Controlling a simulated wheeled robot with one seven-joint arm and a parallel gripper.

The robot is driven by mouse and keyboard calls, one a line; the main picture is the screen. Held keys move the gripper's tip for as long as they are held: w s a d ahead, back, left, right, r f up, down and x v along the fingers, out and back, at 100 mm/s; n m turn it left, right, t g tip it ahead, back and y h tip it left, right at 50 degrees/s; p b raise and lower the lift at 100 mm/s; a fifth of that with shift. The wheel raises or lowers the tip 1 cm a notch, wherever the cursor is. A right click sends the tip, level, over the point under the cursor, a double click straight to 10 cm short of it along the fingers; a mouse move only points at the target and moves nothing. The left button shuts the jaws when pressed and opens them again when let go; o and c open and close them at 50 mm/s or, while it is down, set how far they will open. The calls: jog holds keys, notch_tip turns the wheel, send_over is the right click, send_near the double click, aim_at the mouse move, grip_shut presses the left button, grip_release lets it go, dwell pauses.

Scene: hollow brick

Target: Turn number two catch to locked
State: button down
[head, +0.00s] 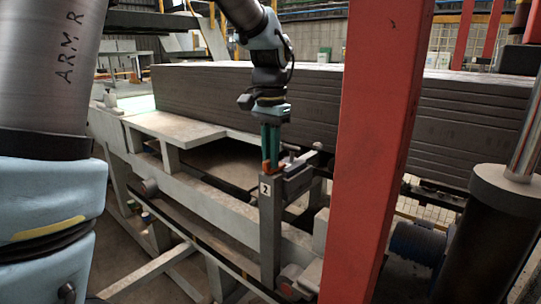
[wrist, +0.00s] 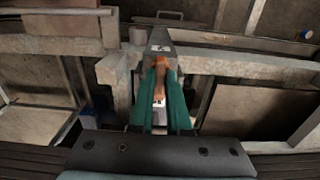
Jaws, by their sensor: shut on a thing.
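The number two catch stands on a grey metal post (head: 270,235) with a white plate marked 2 (head: 265,188). In the wrist view its slim brown lever (wrist: 161,85) lies between my green fingers, with orange at the far end. My gripper (head: 270,168) points down at the top of the post and is shut on the lever; the gripper also shows in the wrist view (wrist: 162,90). The fingers hide the sides of the lever. I cannot tell from these views whether the catch is locked.
A red upright (head: 372,150) stands close to the right of the post. A long stack of dark grey slabs (head: 220,95) lies behind my gripper. A pale metal frame (head: 185,190) runs along the left. A black cylinder (head: 490,235) stands at the right.

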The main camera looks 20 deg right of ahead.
jog(key=c, duration=0.9)
grip_release()
jog(key=shift+r, duration=0.1)
notch_tip(320, 180, up, 11)
jog(key=shift+f+b, duration=0.15)
jog(key=shift+b, duration=0.75)
jog(key=w+a+f+n, duration=0.3)
jog(key=a+f+n, duration=0.3)
jog(key=a+f, duration=0.85)
jog(key=s+a+f+n, duration=0.1)
jog(key=s+a+f, duration=0.1)
jog(key=a, duration=0.3)
jog(key=s+a+f+n+t, duration=0.1)
jog(key=s+a+f+n, duration=0.1)
jog(key=a, duration=0.3)
jog(key=s+a+f+n, duration=0.2)
jog(key=a+f, duration=0.2)
jog(key=a, duration=0.1)
jog(key=shift+s+a+f+t, duration=0.2)
jog(key=shift+s+f+t, duration=0.1)
jog(key=shift+f, duration=0.05)
